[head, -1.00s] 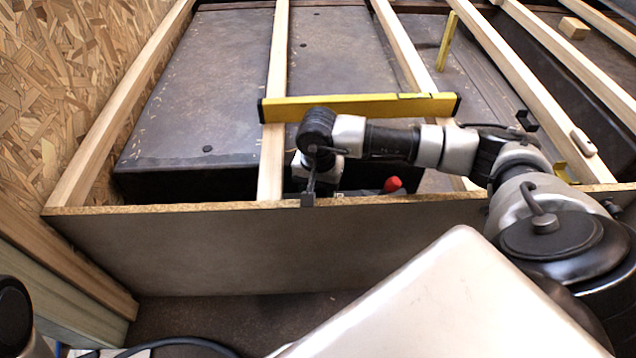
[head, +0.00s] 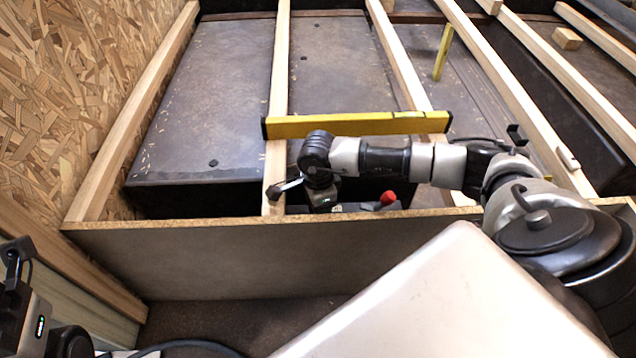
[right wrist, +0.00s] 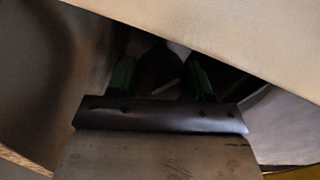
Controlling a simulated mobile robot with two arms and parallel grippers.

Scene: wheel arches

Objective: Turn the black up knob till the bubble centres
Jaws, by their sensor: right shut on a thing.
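The yellow spirit level (head: 345,125) lies across two pale joists. Its vial (head: 408,115) shows as a small greenish patch, and the bubble is too small to read. My right gripper (right wrist: 160,85) reaches down behind the front board, its fingertips hidden from the head view by my own wrist. In the right wrist view its two dark green-edged fingers stand either side of a dark, shadowed shape, apparently the black knob, and are shut on it. A red knob (head: 388,198) shows to the right of my right wrist. My left arm's end is at the lower left, its fingertips not visible.
The front board (head: 300,253) runs across in front of my right wrist. Pale joists (head: 277,80) run away from it over dark arch boxes (head: 205,95). A chipboard wall (head: 60,100) closes the left side. A small wood block (head: 566,38) lies far right.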

